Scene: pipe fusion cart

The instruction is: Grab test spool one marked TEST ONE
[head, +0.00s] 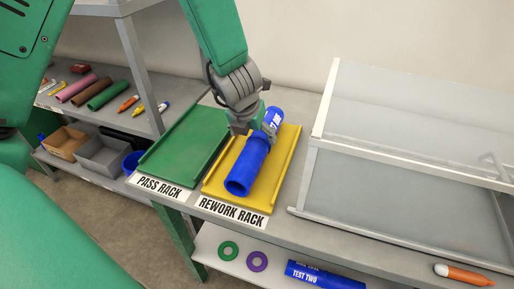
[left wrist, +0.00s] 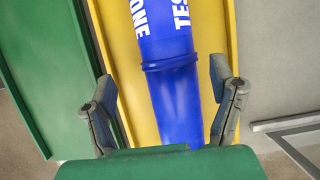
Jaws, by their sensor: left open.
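Test spool one is a blue tube (head: 246,168) lying lengthwise on the yellow rework rack (head: 217,190). In the left wrist view the spool (left wrist: 170,70) shows white lettering reading TEST and ONE, and a raised ring around it. My left gripper (head: 255,128) is over the spool, near its far part. In the left wrist view the open fingers of the gripper (left wrist: 163,110) stand on either side of the spool, with gaps between each finger and the tube. In the head view the gripper hides part of the spool. My right gripper is not in view.
The empty green pass rack (head: 188,140) is left of the yellow rack. A clear-panelled frame (head: 325,150) stands on the right. A blue spool marked TEST TWO (head: 325,276) lies on the lower shelf beside a green ring (head: 220,250) and a purple ring (head: 248,262).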

